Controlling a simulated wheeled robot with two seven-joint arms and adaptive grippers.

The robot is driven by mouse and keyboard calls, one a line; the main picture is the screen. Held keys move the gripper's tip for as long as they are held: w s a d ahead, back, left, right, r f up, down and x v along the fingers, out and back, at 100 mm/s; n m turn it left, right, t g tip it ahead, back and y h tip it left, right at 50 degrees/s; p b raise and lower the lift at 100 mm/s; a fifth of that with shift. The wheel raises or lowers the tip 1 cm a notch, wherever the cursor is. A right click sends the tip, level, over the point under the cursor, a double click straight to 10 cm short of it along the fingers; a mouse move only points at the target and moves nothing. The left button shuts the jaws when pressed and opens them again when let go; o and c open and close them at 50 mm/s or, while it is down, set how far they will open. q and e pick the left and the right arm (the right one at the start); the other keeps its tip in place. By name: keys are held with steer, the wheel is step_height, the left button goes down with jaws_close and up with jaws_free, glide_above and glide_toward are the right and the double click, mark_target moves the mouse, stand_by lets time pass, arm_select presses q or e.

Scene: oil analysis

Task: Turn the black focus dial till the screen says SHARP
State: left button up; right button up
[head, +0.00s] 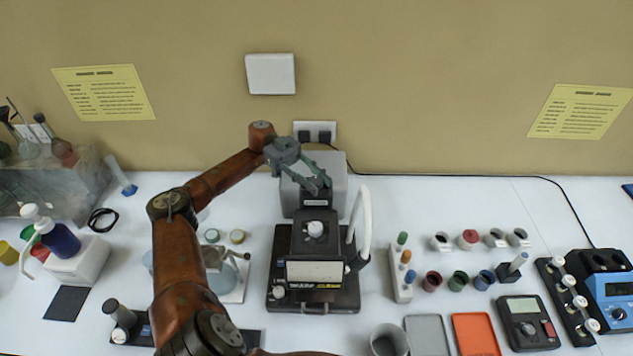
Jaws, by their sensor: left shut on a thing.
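The instrument (283,262) stands at the middle of the table, with a dark base and a pale front panel (318,271). I cannot read any word on that panel. A black block-like part, which looks like the focus dial (317,198), sits at the top of the instrument's back. My left gripper (322,184) reaches over from behind, fingers closed at this black part. The fingers hide some of it, so the exact contact is unclear. A white knob (315,229) sits on top, nearer me and clear of the gripper. My right gripper is not in view.
A grey box (296,200) stands behind the instrument, and a white curved tube (361,215) rises on its right. A vial rack (400,268), colored cups and trays (475,334) fill the right side.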

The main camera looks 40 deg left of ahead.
mark_target(317, 180)
arm_select(q)
steer(key=o, duration=1.2)
step_height(317, 180, up, 10)
steer(key=shift+d, duration=0.1)
stand_by(0.3)
